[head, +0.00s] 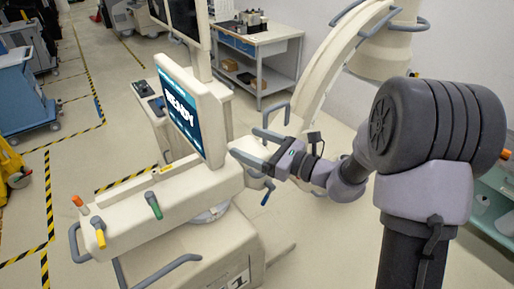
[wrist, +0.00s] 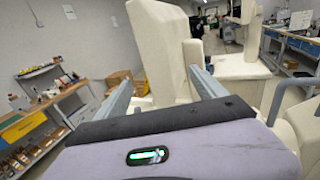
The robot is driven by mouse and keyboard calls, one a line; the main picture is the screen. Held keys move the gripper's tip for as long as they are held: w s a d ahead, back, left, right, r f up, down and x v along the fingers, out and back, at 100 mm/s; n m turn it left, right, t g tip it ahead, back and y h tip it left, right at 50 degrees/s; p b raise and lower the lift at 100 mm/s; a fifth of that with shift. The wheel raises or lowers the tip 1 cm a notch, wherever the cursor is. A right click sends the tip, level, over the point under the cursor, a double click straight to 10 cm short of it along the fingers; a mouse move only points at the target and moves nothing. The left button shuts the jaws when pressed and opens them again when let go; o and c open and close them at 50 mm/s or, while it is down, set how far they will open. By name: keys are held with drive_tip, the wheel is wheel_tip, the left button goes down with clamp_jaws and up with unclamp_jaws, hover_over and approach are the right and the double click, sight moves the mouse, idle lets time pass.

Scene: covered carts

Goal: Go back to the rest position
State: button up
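My gripper (head: 244,142) is at the centre of the head view, reaching left from my dark grey and lilac arm. Its two grey-blue fingers are spread apart with nothing seen between them. In the wrist view my gripper (wrist: 160,78) also shows both fingers wide apart, with a cream machine part (wrist: 165,45) beyond them. In the head view the fingertips appear close to the right side of a cream cart (head: 185,195). I cannot tell the exact gap. The cart's screen (head: 180,108) reads "READY".
A curved cream machine arm (head: 325,70) rises behind my gripper. A grey workbench (head: 262,45) stands at the back. A blue cart (head: 25,95) is at far left. Striped tape marks the open floor.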

drive_tip(key=shift+v, duration=0.95)
drive_tip(key=s+a+f+n+g+h+b, duration=0.1)
drive_tip(key=s+f+n+g+h+b, duration=0.15)
drive_tip(key=s+f+n+b, duration=0.35)
drive_tip(key=s+a+f+n+g+h+b, duration=0.1)
drive_tip(key=s+a+f+n+g+b, duration=0.2)
drive_tip(key=s, duration=0.5)
drive_tip(key=s+f+n+g+h+b, duration=0.25)
drive_tip(key=s+n+b, duration=0.2)
drive_tip(key=s, duration=0.25)
drive_tip(key=s+d+f+n+t+h+b, duration=0.2)
drive_tip(key=s+d+f+n+h+b, duration=0.1)
drive_tip(key=d, duration=0.3)
drive_tip(key=s+d+f+n+t+h+b, duration=0.1)
drive_tip(key=s+d+f+n+h+b, duration=0.2)
drive_tip(key=d+f+n+h+b, duration=0.1)
drive_tip(key=shift+d+t+b, duration=0.4)
drive_tip(key=shift+d+b, duration=0.15)
drive_tip(key=shift+d, duration=0.45)
